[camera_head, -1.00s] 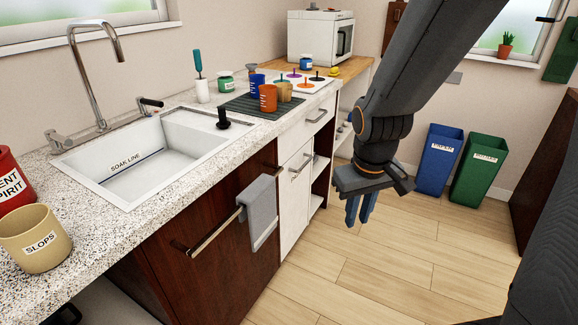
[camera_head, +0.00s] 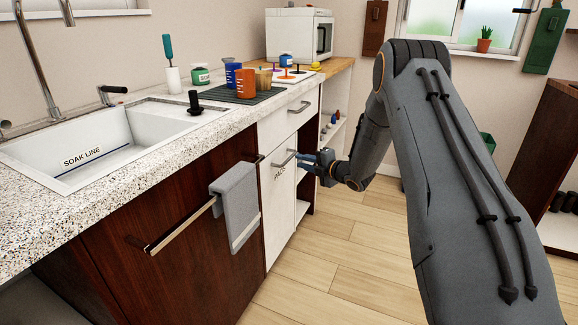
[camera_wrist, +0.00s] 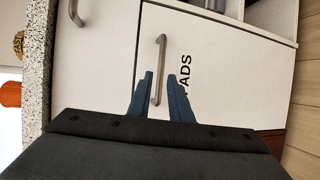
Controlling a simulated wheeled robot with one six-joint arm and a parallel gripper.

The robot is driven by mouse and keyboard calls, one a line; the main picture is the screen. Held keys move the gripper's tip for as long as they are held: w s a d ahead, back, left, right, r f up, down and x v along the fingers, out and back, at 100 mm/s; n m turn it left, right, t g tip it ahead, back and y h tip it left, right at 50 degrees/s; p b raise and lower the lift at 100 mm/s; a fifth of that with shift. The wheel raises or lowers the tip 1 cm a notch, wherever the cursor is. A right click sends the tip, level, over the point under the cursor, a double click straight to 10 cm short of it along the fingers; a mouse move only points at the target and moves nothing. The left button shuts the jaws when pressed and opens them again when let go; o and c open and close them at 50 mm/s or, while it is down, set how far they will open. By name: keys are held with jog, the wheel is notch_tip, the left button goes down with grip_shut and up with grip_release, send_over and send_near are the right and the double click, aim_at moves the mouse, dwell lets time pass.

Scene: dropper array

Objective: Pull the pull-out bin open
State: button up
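The pull-out bin (camera_head: 279,190) is the tall white front labelled PADS below the counter; it looks closed. Its metal bar handle (camera_head: 284,160) is near the top of the front. In the wrist view the handle (camera_wrist: 159,62) runs between my two blue fingers, and the label is partly covered by a finger. My gripper (camera_head: 300,156) is open, pointing at the front, with its fingertips at or just short of the handle. It also shows in the wrist view (camera_wrist: 160,76). I cannot tell whether the fingers touch the handle.
A white drawer (camera_head: 287,122) with its own handle is just above. A grey towel (camera_head: 236,205) hangs on a rail on the dark cabinet (camera_head: 190,265) to the left. Open shelves (camera_head: 335,132) stand beyond. The wooden floor (camera_head: 335,270) in front is clear.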

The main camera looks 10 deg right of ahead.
aim_at(290, 159)
jog(key=shift+n, duration=0.3)
jog(key=b+x, duration=0.1)
jog(key=x, duration=0.7)
jog(key=shift+s+a+f, duration=0.1)
jog(key=shift+f, duration=0.05)
grip_shut()
